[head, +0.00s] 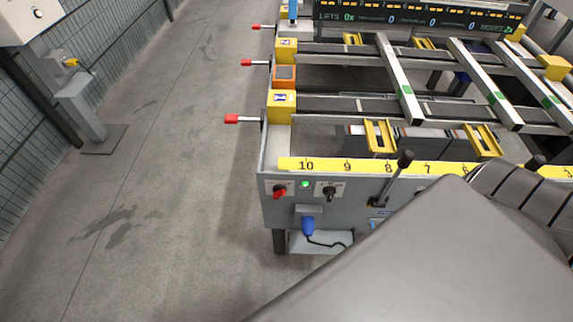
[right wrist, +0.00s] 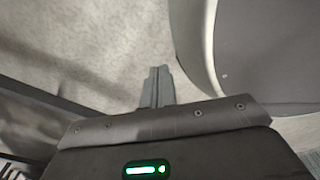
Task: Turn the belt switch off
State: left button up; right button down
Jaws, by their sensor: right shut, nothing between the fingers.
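The grey control panel (head: 355,212) is on the front end of the runout table in the head view. On it are a red rotary knob (head: 279,192), a lit green lamp (head: 305,184) and a black switch (head: 329,193) on a light plate. I cannot read the labels, so I cannot tell which one is the belt switch. My right gripper (right wrist: 158,86) shows in the right wrist view, shut and empty, above bare floor, with no switch in that view. My left gripper is not in view.
A black-knobbed lever (head: 404,160) stands up right of the switches. A blue plug (head: 307,226) with a cable sits below. Red-tipped rods (head: 232,119) stick out left of the table. A grey post (head: 85,110) stands at left. The floor (head: 170,200) between is clear.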

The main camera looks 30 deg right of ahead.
aim_at(279, 191)
jog(key=k, duration=0.95)
jog(key=z, duration=1.8)
